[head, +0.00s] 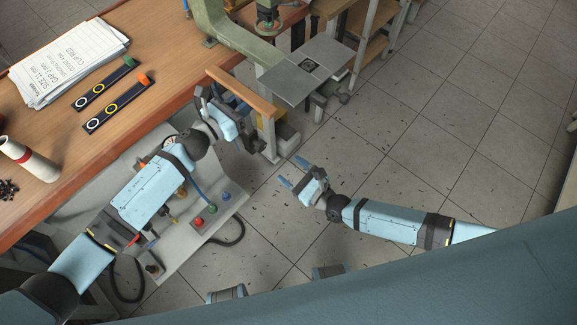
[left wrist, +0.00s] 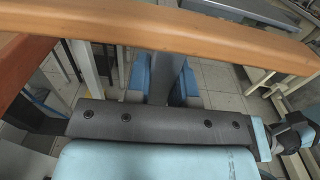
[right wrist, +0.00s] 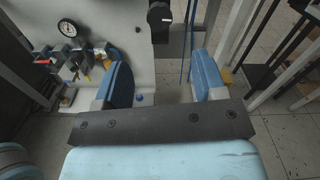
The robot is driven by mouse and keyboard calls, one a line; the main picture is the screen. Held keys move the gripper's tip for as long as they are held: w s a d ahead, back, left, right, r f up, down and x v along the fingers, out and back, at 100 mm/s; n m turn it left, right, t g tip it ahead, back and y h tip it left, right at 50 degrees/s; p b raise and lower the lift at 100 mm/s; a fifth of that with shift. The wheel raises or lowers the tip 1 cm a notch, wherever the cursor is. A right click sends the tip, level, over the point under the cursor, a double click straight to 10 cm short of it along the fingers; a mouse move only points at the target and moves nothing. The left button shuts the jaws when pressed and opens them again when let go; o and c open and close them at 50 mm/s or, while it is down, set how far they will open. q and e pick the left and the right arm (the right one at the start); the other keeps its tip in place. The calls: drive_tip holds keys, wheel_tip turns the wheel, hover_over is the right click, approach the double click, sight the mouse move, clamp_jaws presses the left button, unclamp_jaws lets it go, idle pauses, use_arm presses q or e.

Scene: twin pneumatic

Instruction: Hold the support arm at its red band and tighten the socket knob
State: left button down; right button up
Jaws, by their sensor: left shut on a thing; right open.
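My left gripper (head: 244,128) is at the bench's right edge, beside the wooden rail. In the left wrist view, its blue fingers (left wrist: 164,88) are shut on a dark grey bar, seemingly the support arm (left wrist: 168,68), which passes between them below the rail. No red band shows; the fingers may cover it. My right gripper (head: 293,172) is open and empty, to the right of the left one. In the right wrist view, its fingers (right wrist: 160,80) are wide apart. A dark rounded part (right wrist: 160,17) lies beyond them; I cannot tell whether it is the socket knob.
The wooden rail (head: 240,92) crosses close above my left gripper. A pale panel (head: 228,205) with coloured buttons and hoses hangs below the bench. In the right wrist view, a gauge (right wrist: 67,27) and valves are at left. Open tiled floor (head: 420,130) lies right.

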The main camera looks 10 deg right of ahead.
use_arm(q)
drive_tip(key=c, duration=0.9)
unclamp_jaws()
drive_tip(key=v, duration=1.2)
